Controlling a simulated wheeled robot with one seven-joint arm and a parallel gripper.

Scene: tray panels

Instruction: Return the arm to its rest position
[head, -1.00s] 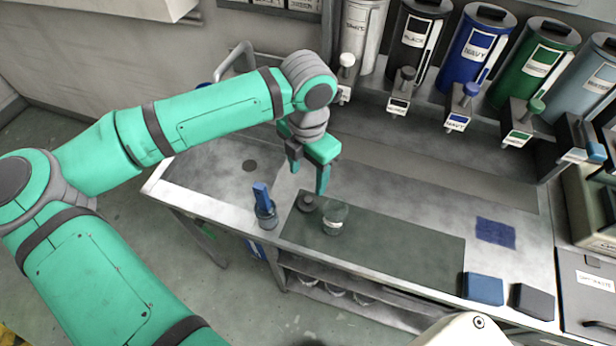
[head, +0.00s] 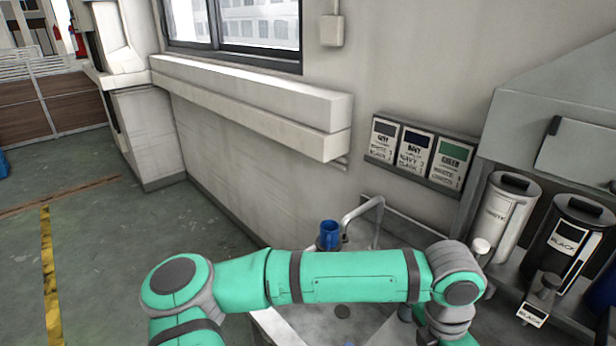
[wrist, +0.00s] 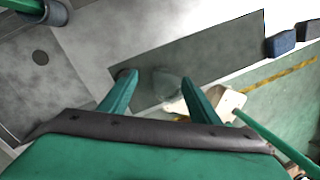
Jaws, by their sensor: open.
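My arm (head: 350,276) stretches across the lower part of the head view, over the metal bench. Its end drops down at the lower right, and the fingers are cut off by the frame edge there. In the wrist view my gripper (wrist: 160,96) is open, its two green fingers apart with nothing held. A small dark round piece lies by the left fingertip, partly hidden.
A tap (head: 366,212) and a blue cup (head: 329,236) stand behind my arm. A white canister (head: 499,216) and a black canister (head: 565,248) stand at right. Blue (wrist: 280,43) and dark (wrist: 308,28) pads lie past the mat. Open floor (head: 110,240) is at left.

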